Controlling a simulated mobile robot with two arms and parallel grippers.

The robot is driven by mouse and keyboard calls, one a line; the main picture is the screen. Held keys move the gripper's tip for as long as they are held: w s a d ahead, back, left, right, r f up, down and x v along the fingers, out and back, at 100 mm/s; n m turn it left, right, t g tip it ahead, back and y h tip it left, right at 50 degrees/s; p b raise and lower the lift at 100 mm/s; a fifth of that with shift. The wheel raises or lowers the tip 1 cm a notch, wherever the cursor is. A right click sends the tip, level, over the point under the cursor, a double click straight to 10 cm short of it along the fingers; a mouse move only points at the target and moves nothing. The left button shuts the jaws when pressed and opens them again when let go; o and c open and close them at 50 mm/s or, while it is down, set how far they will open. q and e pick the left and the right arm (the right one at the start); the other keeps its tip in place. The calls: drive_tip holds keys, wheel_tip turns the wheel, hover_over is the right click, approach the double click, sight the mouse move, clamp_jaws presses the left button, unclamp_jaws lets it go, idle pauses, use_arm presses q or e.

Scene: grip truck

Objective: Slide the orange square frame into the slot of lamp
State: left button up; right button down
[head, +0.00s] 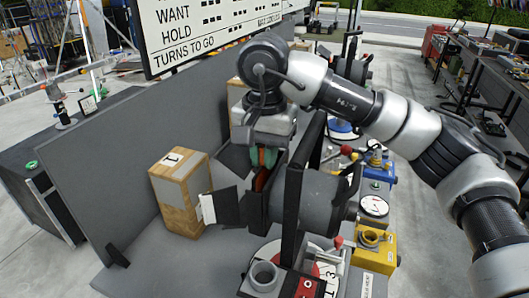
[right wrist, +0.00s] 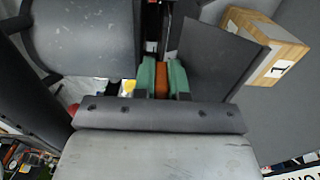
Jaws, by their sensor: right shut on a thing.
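The lamp (head: 318,196) is a dark grey cylinder with black flaps at its front, lying on its side on the grey bench. It also shows in the right wrist view (right wrist: 85,40). My right gripper (head: 265,157) comes down from above at the lamp's front end. Its green fingers (right wrist: 162,80) are shut on the orange square frame (right wrist: 162,81), of which only a narrow orange edge shows between them. In the head view a thin reddish-orange strip of the frame (head: 262,179) shows below the fingers, at the lamp's front. How deep it sits in the slot is hidden. My left gripper is not in view.
A wooden block marked 1 (head: 180,193) stands left of the lamp's open flap (head: 222,206). A grey upright panel (head: 140,165) runs behind. Yellow (head: 374,247) and blue (head: 378,172) fixtures and a red-knobbed lever stand right of the lamp. A white sign hangs above.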

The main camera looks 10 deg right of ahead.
drive_tip(key=shift+f, duration=0.35)
drive_tip(key=c, duration=1.2)
unclamp_jaws()
drive_tip(key=shift+r, duration=0.1)
drive_tip(key=shift+o, duration=0.2)
drive_tip(key=shift+r, duration=0.35)
drive_tip(key=shift+o, duration=0.3)
wheel_tip(320, 180, up, 9)
drive_tip(key=shift+a+f+b, duration=0.1)
drive_tip(key=shift+b, duration=0.2)
drive_tip(key=shift+r, duration=0.6)
